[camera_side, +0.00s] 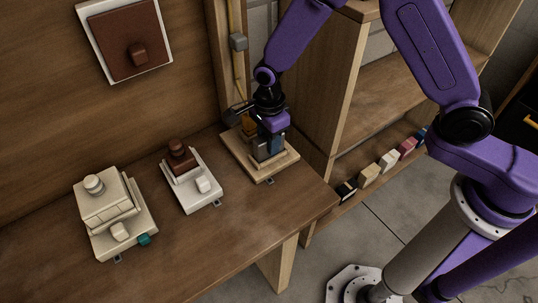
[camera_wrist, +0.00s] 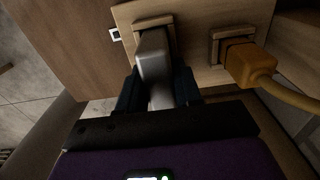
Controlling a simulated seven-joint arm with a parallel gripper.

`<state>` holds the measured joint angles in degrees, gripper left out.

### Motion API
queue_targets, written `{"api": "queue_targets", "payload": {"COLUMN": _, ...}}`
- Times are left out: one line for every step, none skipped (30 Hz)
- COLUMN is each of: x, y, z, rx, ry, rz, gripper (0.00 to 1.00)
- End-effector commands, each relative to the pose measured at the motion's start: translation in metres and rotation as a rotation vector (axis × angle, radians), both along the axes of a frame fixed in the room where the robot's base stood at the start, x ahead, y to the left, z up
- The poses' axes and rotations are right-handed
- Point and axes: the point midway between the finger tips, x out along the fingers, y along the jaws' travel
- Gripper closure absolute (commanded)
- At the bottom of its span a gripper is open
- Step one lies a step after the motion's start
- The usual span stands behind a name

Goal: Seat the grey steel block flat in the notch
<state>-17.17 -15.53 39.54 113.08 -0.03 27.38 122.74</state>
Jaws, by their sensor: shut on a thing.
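My gripper (camera_wrist: 158,92) is shut on the grey steel block (camera_wrist: 155,62), with one dark finger on each side of it. In the wrist view the block's far end overlaps a wooden-framed notch (camera_wrist: 141,23) on a pale wooden board (camera_wrist: 197,13). I cannot tell whether the block touches the notch floor or lies flat. In the side view my gripper (camera_side: 270,139) points down over the same board (camera_side: 267,172), and the block (camera_side: 260,149) is mostly hidden by the fingers.
An orange plug (camera_wrist: 249,64) with a cable sits in a second wooden frame beside the notch. Left on the bench stand a white base with a brown block (camera_side: 203,187) and a cream stacked unit (camera_side: 108,207). A shelf with several small blocks (camera_side: 388,161) is at right.

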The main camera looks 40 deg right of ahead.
Motion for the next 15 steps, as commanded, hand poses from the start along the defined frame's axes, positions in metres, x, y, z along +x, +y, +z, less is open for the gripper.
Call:
{"api": "queue_targets", "payload": {"x": 0.0001, "y": 0.0001, "z": -0.0005, "rx": 0.0, "ry": 0.0, "rz": 0.0, "gripper": 1.0}}
{"api": "queue_targets", "payload": {"x": 0.0002, "y": 0.0001, "z": -0.0008, "rx": 0.0, "ry": -0.001, "rz": 0.0, "gripper": 1.0}}
{"api": "queue_targets", "payload": {"x": 0.0002, "y": 0.0002, "z": -0.0012, "rx": 0.0, "ry": -0.001, "rz": 0.0, "gripper": 1.0}}
{"api": "queue_targets", "payload": {"x": 0.0002, "y": 0.0001, "z": -0.0015, "rx": 0.001, "ry": -0.001, "rz": 0.0, "gripper": 1.0}}
{"api": "queue_targets", "payload": {"x": 0.0002, "y": 0.0002, "z": -0.0018, "rx": 0.001, "ry": -0.001, "rz": 0.0, "gripper": 1.0}}
{"api": "queue_targets", "payload": {"x": 0.0003, "y": 0.0002, "z": -0.0021, "rx": 0.001, "ry": -0.001, "rz": 0.0, "gripper": 1.0}}
{"api": "queue_targets", "payload": {"x": 0.0003, "y": 0.0002, "z": -0.0025, "rx": 0.001, "ry": -0.001, "rz": 0.0, "gripper": 1.0}}
{"api": "queue_targets", "payload": {"x": 0.0003, "y": 0.0002, "z": -0.0028, "rx": 0.001, "ry": -0.001, "rz": 0.0, "gripper": 1.0}}
{"api": "queue_targets", "payload": {"x": 0.0003, "y": 0.0002, "z": -0.0031, "rx": 0.001, "ry": -0.001, "rz": 0.0, "gripper": 1.0}}
{"api": "queue_targets", "payload": {"x": 0.0003, "y": 0.0002, "z": -0.0035, "rx": 0.001, "ry": -0.001, "rz": 0.0, "gripper": 1.0}}
{"api": "queue_targets", "payload": {"x": 0.0002, "y": 0.0002, "z": -0.0038, "rx": 0.001, "ry": -0.001, "rz": 0.0, "gripper": 1.0}}
{"api": "queue_targets", "payload": {"x": 0.0002, "y": 0.0002, "z": -0.0042, "rx": 0.001, "ry": -0.001, "rz": 0.0, "gripper": 1.0}}
{"api": "queue_targets", "payload": {"x": 0.0002, "y": 0.0002, "z": -0.0045, "rx": 0.001, "ry": -0.001, "rz": 0.0, "gripper": 1.0}}
{"api": "queue_targets", "payload": {"x": 0.0002, "y": 0.0001, "z": -0.0048, "rx": 0.001, "ry": -0.001, "rz": 0.0, "gripper": 1.0}}
{"api": "queue_targets", "payload": {"x": 0.0002, "y": 0.0001, "z": -0.0053, "rx": 0.001, "ry": -0.001, "rz": 0.0, "gripper": 1.0}}
